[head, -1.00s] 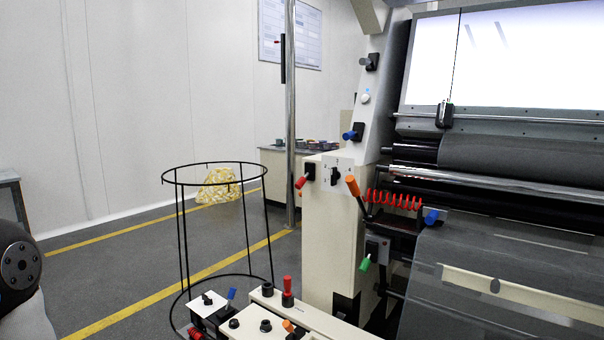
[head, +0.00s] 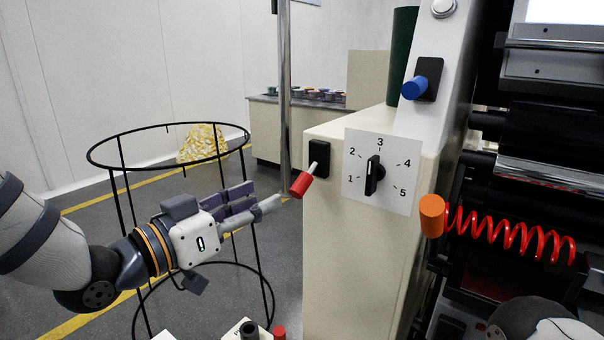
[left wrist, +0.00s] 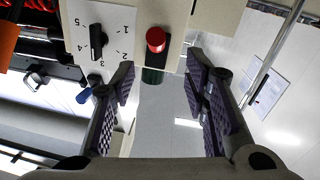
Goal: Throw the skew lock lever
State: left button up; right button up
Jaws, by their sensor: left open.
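A lever with a red cylindrical handle (head: 302,184) sticks out from a black plate (head: 319,158) on the cream machine post, left of the numbered dial. Its handle tilts down to the left. No label shows which lever is the skew lock; this one is nearest my gripper. My left gripper (head: 264,202) is open and empty, just left of and slightly below the red handle, pointing toward it. In the left wrist view the red handle (left wrist: 156,39) lies beyond and between the open fingertips (left wrist: 160,72), apart from them. My right gripper is not in view.
A dial (head: 375,175) marked 1 to 5 sits right of the lever. A blue knob (head: 414,87), an orange handle (head: 431,215) and a red coiled hose (head: 510,235) are further right. A black wire hoop stand (head: 168,148) surrounds the space near my left arm.

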aim_at(295, 185)
pick_arm(q)
jog(key=x, duration=1.1)
jog(key=shift+s+d+b, duration=0.2)
jog(key=shift+s+b, duration=0.05)
jog(key=shift+b, duration=0.15)
jog(key=shift+c, duration=0.2)
grip_shut()
